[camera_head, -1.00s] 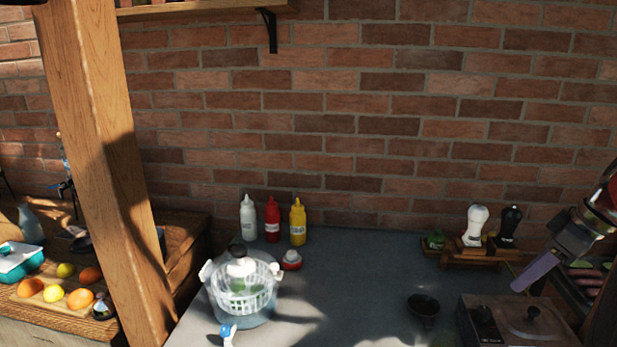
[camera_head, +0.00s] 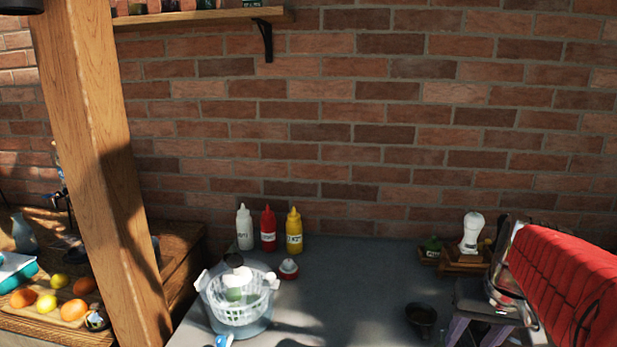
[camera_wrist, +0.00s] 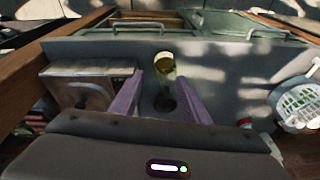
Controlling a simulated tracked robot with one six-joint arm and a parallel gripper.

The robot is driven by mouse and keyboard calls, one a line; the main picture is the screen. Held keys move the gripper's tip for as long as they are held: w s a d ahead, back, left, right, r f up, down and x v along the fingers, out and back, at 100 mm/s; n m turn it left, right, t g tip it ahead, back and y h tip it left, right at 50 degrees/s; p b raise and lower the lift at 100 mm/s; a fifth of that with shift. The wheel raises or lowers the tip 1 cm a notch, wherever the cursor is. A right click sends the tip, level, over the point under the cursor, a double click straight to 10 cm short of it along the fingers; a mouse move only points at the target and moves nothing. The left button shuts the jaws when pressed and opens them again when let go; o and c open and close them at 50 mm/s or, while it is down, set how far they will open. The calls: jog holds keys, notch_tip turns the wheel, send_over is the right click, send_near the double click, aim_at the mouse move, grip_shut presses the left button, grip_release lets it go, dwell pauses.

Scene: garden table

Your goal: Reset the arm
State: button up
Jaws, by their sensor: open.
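My gripper (camera_head: 472,331) is at the lower right of the head view, under my red-covered arm. Its two purple fingers are apart with nothing held between them. In the wrist view, the open fingers (camera_wrist: 158,98) point toward the grey tabletop.
A salad spinner (camera_head: 238,300) stands at the front left of the grey table (camera_head: 340,270). White, red and yellow bottles (camera_head: 294,232) stand by the brick wall. A white mill (camera_head: 472,234) is at the back right. A wooden post (camera_head: 112,180) rises at left.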

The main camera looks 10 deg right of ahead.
jog(key=s+a+n+t, duration=0.1)
jog(key=s+a+n, duration=0.1)
jog(key=a, duration=0.8)
jog(key=s+a+n+t, duration=0.1)
jog(key=s+a, duration=0.3)
jog(key=a, duration=0.7)
jog(key=shift+s+n+t+y, duration=0.3)
jog(key=shift+s+n, duration=0.1)
jog(key=shift+n, duration=0.5)
